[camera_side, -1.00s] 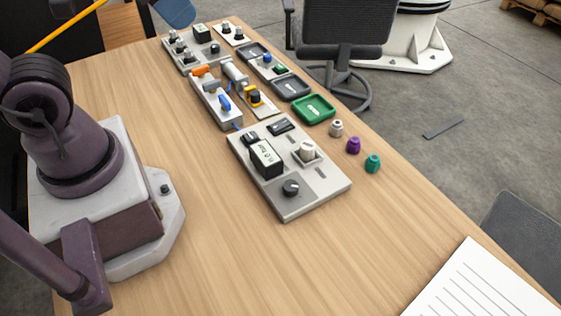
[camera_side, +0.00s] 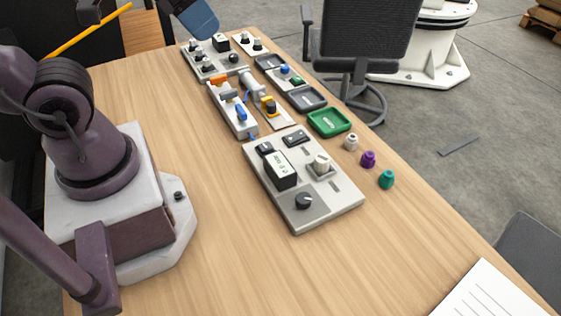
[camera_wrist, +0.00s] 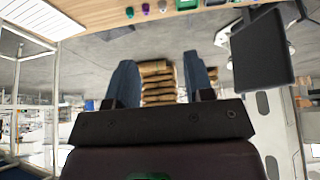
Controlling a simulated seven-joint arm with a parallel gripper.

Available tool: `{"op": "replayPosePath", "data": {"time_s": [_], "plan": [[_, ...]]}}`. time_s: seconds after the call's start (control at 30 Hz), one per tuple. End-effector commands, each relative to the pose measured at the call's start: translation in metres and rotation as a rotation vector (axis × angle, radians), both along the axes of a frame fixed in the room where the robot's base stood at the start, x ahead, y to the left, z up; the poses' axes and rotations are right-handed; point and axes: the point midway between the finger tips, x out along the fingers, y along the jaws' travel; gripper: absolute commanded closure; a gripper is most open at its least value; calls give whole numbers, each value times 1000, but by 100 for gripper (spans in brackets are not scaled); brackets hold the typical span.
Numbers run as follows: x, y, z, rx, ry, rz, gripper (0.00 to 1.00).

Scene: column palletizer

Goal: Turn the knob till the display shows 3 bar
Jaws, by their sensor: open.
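A light grey panel (camera_side: 340,209) lies on the wooden table. It carries a black knob (camera_side: 304,201) on a darker square near its front corner, and a white knob (camera_side: 320,162) on a raised block. A black box with a white display face (camera_side: 281,164) stands beside them; its text is too small to read. In the wrist view my gripper (camera_wrist: 160,75) is open, its two blue fingers apart with nothing between them. It points away over the floor, not at the panel. In the side view a blue part, likely my gripper's, shows at the top edge, well away from the panel.
Behind the panel are more switch panels (camera_side: 232,110), a green tray (camera_side: 329,122) and dark grey trays. Small white, purple (camera_side: 368,159) and teal (camera_side: 387,179) caps stand right of the panel. A paper sheet (camera_side: 490,300) lies at front right. The table before the panel is clear.

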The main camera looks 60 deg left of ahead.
Motion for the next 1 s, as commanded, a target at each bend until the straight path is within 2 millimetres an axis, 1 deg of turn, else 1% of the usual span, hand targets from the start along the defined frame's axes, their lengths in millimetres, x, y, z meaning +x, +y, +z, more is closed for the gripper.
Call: {"op": "replayPosePath", "data": {"time_s": [0.07,0.17,0.33,0.47,0.57,0.67,0.7,0.77,0.8,0.9,1.0], "plan": [[0,-3,-1,0,4,-16,42],[4,-14,-14,-4,70,-69,42],[22,-40,-48,-43,260,-147,42],[39,-65,-79,-95,400,-58,42],[52,-82,-107,-117,489,85,42],[63,-96,-136,-122,548,274,42],[68,-101,-148,-121,560,360,42],[75,-107,-165,-120,566,503,42],[80,-110,-176,-123,559,605,42],[95,-112,-193,-157,517,856,42],[109,-111,-195,-227,465,1059,42]]}}
